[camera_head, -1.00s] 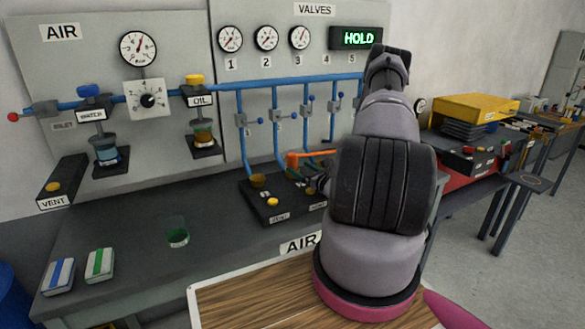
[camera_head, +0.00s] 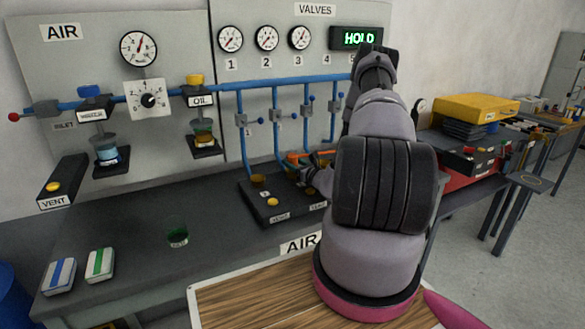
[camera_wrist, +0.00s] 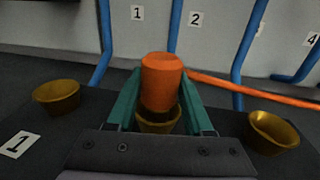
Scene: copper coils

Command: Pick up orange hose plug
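The orange hose plug (camera_wrist: 161,80) stands upright in the middle of the wrist view, directly above a brass cup (camera_wrist: 158,122) that its lower end partly hides. An orange hose (camera_wrist: 255,91) runs off behind it to the right. My gripper (camera_wrist: 160,88) has its two teal fingers on either side of the plug, with narrow gaps beside its lower part. Contact at the fingertips is hard to judge. In the head view, a bit of orange (camera_head: 298,157) shows above the dark socket block (camera_head: 268,207), largely hidden by my arm.
More brass cups stand left (camera_wrist: 57,97) and right (camera_wrist: 272,131) of the gripper. Blue pipes (camera_wrist: 242,55) rise close behind.

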